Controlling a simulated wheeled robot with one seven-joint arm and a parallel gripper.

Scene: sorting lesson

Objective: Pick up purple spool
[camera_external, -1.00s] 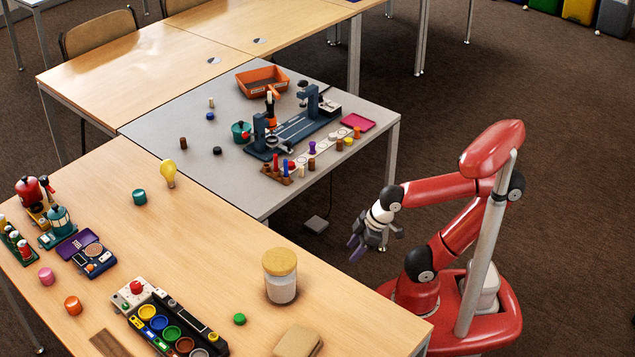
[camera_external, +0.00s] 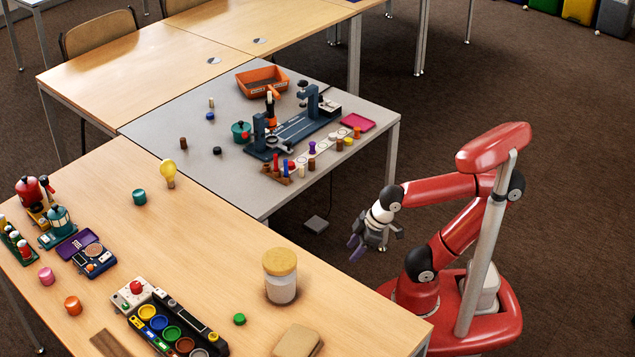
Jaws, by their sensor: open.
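The purple spool (camera_external: 312,147) is small and stands upright on the white strip (camera_external: 318,157) with circles, near the right front edge of the grey table (camera_external: 222,165). My gripper (camera_external: 364,248) is open and empty. It hangs off the side of the tables, in front of my red arm, below and to the right of the spool and well apart from it.
A blue-grey fixture (camera_external: 300,128) stands just behind the strip. A rack with coloured pegs (camera_external: 276,172) is to the spool's left, and a magenta tray (camera_external: 357,122) to its right. A lidded jar (camera_external: 281,285) stands on the wooden table.

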